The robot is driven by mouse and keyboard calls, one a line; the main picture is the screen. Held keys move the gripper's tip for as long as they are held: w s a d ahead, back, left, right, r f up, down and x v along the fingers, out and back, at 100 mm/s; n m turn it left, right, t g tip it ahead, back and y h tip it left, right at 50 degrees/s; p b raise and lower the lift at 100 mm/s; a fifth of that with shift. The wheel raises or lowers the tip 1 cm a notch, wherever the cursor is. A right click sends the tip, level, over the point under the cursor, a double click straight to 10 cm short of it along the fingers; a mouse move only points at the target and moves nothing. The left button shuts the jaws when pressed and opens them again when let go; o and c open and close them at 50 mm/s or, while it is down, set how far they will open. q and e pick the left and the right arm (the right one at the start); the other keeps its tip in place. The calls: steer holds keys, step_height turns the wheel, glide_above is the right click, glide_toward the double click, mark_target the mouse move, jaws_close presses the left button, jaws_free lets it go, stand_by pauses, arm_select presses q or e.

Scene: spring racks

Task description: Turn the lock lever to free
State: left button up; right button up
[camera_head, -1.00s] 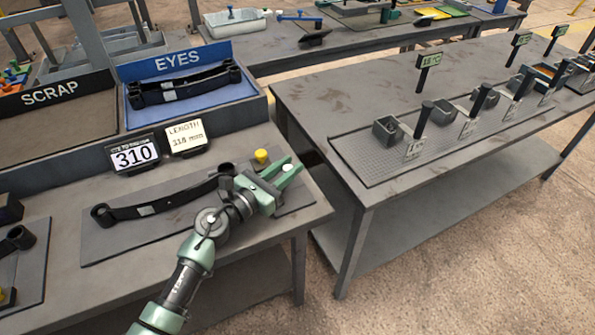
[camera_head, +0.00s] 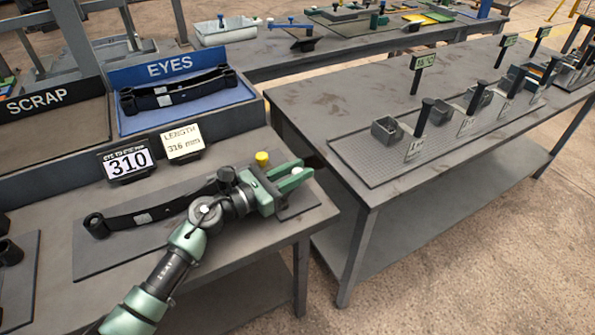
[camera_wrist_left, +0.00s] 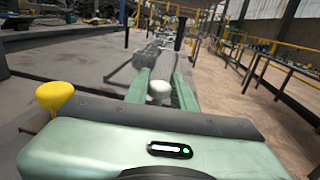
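My left gripper (camera_head: 300,171) is at the right end of the near bench, with its two green fingers apart. In the left wrist view the fingers (camera_wrist_left: 160,80) are also apart. A pale rounded end (camera_wrist_left: 159,91) shows between them; I cannot tell what it belongs to or whether it is touched. A yellow knob (camera_head: 262,158) stands just behind the gripper. It also shows at the left of the wrist view (camera_wrist_left: 54,97). A black leaf spring (camera_head: 150,212) lies on a grey plate (camera_head: 105,258), its right end partly behind my wrist. No lock lever can be clearly identified.
A blue EYES tray (camera_head: 215,96) holding dark springs and a SCRAP tray (camera_head: 60,130) stand behind. A 310 display (camera_head: 128,164) and a length sign (camera_head: 183,142) stand before them. A second table (camera_head: 320,105) with small bins and black posts is to the right, across a gap.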

arm_select(q)
steer(key=o, duration=0.4)
steer(key=shift+s+a, duration=0.3)
steer(key=shift+a, duration=0.05)
steer(key=b+v, duration=0.1)
steer(key=v, duration=0.5)
steer(key=shift+s+a+f+b, duration=0.1)
steer(key=shift+b, duration=0.25)
steer(key=shift+s+a, duration=0.15)
steer(key=shift+a, duration=0.05)
arm_select(e)
steer(key=shift+s+a+f, duration=0.1)
steer(key=shift+s+f, duration=0.05)
steer(key=shift+f, duration=0.3)
steer(key=shift+s+a+f, duration=0.1)
steer(key=shift+f, duration=0.3)
